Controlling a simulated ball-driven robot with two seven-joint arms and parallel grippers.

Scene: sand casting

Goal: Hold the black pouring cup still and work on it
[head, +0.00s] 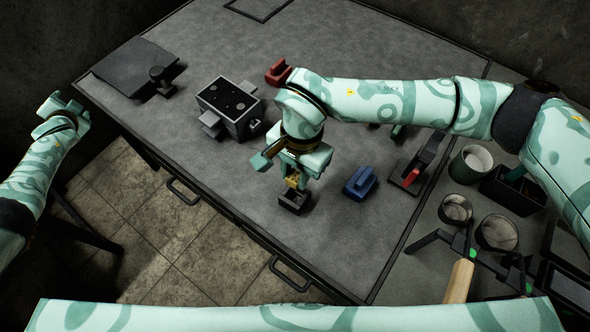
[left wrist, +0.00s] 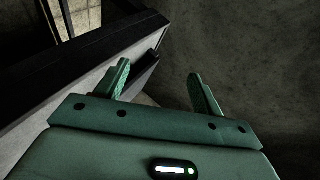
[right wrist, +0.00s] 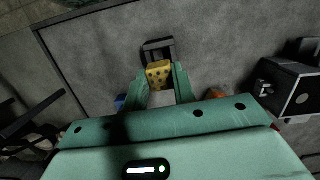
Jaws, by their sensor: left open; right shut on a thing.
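A small black open-topped block, which looks like the pouring cup (head: 293,204), stands on the grey table near its front edge. It also shows in the right wrist view (right wrist: 158,45). My right gripper (head: 296,176) is shut on a yellow dotted block (right wrist: 158,73), pointing down right above the cup. The yellow block (head: 292,182) is at the cup's top; I cannot tell whether they touch. My left gripper (head: 68,104) is open and empty beyond the table's left edge, far from the cup. Its spread fingers show in the left wrist view (left wrist: 160,85).
A grey box-shaped mould (head: 229,107) stands left of the cup. A blue block (head: 360,183) lies to its right and a red block (head: 278,71) behind. Round containers (head: 497,232) stand at right. A dark plate (head: 128,68) lies at the far left. Table front is clear.

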